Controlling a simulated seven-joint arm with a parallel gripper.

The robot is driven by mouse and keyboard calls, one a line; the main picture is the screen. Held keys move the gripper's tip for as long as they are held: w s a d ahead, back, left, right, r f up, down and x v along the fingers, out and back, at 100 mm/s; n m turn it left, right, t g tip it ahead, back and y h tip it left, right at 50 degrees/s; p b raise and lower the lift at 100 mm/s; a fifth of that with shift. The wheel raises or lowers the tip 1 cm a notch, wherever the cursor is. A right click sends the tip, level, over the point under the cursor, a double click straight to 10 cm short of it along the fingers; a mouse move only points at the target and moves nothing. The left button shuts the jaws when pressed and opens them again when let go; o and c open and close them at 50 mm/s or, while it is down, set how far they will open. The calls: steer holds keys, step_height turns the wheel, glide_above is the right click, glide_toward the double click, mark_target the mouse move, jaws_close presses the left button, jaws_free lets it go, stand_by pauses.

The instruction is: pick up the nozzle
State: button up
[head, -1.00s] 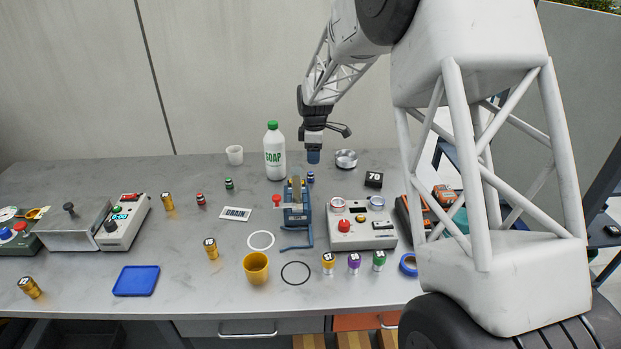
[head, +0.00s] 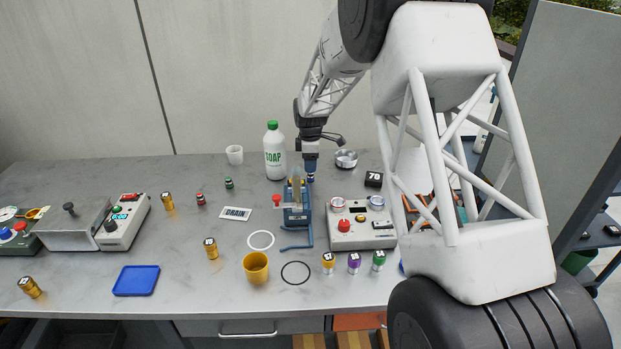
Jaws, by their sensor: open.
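My gripper (head: 311,168) points straight down at the back of the table, right of the soap bottle (head: 274,152). Its jaws are open, though the fingers are too small to make out clearly. A small dark blue piece (head: 311,178) sits right at the fingertips, behind the blue lever press (head: 297,210), and is partly covered by the gripper. It may be the nozzle, but it is too small to be sure. I cannot tell whether the fingers are around it or just above it.
A metal dish (head: 346,159) and a black block marked 70 (head: 373,179) stand to the right. A grey control box (head: 360,227) is in front of them. Several small labelled cylinders and a yellow cup (head: 256,267) stand nearer. A blue tray (head: 136,281) lies at front left.

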steer(key=shift+f, duration=0.25)
steer(key=shift+w+d+f, duration=0.1)
steer(key=shift+w+f, duration=0.05)
steer(key=shift+f, duration=2.4)
steer(key=c, duration=1)
steer(key=shift+c, duration=0.2)
steer(key=shift+r, duration=0.1)
steer(key=shift+r, duration=4.95)
